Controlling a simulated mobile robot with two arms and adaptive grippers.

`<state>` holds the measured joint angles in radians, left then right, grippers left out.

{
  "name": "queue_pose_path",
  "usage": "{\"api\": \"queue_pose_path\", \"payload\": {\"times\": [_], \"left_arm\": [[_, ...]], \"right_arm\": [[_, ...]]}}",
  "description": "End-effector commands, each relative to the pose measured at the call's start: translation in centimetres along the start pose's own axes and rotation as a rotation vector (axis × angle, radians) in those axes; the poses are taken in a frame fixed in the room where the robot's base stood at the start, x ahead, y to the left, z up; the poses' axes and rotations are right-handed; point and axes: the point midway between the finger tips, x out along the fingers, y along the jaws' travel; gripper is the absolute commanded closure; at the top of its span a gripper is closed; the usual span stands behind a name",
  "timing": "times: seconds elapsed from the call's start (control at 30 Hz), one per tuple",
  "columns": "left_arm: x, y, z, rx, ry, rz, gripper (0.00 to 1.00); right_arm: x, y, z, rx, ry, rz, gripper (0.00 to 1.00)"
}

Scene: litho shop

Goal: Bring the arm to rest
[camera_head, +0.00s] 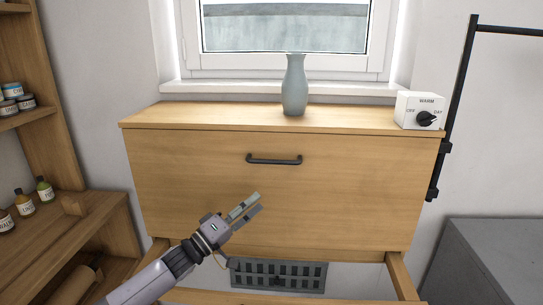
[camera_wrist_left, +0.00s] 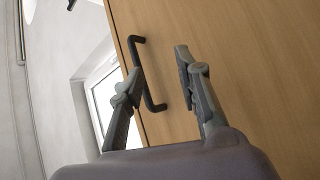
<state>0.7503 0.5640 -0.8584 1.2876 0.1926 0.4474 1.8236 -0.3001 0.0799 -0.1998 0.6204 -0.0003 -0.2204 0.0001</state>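My left gripper (camera_head: 250,207) is in front of the wooden cabinet's drawer front (camera_head: 200,190), below and left of its black bar handle (camera_head: 274,160). Its two fingers are apart with nothing between them. In the left wrist view the open fingers (camera_wrist_left: 158,82) point toward the wooden front, and the handle (camera_wrist_left: 146,75) shows behind the left finger. The fingers appear apart from the handle. My right gripper is in neither view.
Shelves with jars and bottles (camera_head: 45,190) are at left. A black rail (camera_head: 461,90) and grey cabinet (camera_head: 500,255) are at right. A vent grille (camera_head: 278,274) is below.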

Motion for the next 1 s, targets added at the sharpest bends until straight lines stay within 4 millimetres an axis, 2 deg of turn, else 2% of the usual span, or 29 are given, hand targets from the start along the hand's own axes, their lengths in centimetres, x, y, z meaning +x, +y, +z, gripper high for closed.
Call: {"api": "queue_pose_path", "payload": {"times": [0.03, 0.17, 0.27, 0.37, 0.4, 0.47, 0.6, 0.7, 0.8, 1.0], "left_arm": [[-0.6, -1.4, 3.2, 0.021, 0.009, -0.062, 0.69], [-3.0, -4.3, 9.3, 0.151, 0.020, -0.272, 0.69], [-6.3, -6.0, 13.2, 0.256, -0.012, -0.452, 0.69], [-10.9, -7.2, 16.4, 0.355, -0.085, -0.638, 0.69], [-13.0, -7.5, 17.6, 0.393, -0.125, -0.712, 0.69], [-16.5, -7.8, 19.2, 0.443, -0.199, -0.823, 0.69], [-25.1, -7.3, 22.1, 0.530, -0.409, -1.044, 0.69], [-29.8, -6.5, 23.4, 0.558, -0.541, -1.141, 0.69], [-33.5, -5.5, 24.4, 0.571, -0.650, -1.205, 0.69], [-39.2, -3.3, 26.0, 0.569, -0.834, -1.290, 0.69]], "right_arm": [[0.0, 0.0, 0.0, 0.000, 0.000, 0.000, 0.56], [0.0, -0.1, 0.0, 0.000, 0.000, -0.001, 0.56], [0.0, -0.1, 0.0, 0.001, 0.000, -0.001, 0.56], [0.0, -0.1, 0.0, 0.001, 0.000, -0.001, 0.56], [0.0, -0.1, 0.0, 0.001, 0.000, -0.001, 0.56], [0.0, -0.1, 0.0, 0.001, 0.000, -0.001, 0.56], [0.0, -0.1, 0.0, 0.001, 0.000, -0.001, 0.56], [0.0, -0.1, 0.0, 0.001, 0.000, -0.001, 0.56], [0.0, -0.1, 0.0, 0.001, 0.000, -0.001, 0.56], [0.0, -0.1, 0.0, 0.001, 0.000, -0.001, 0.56]]}}
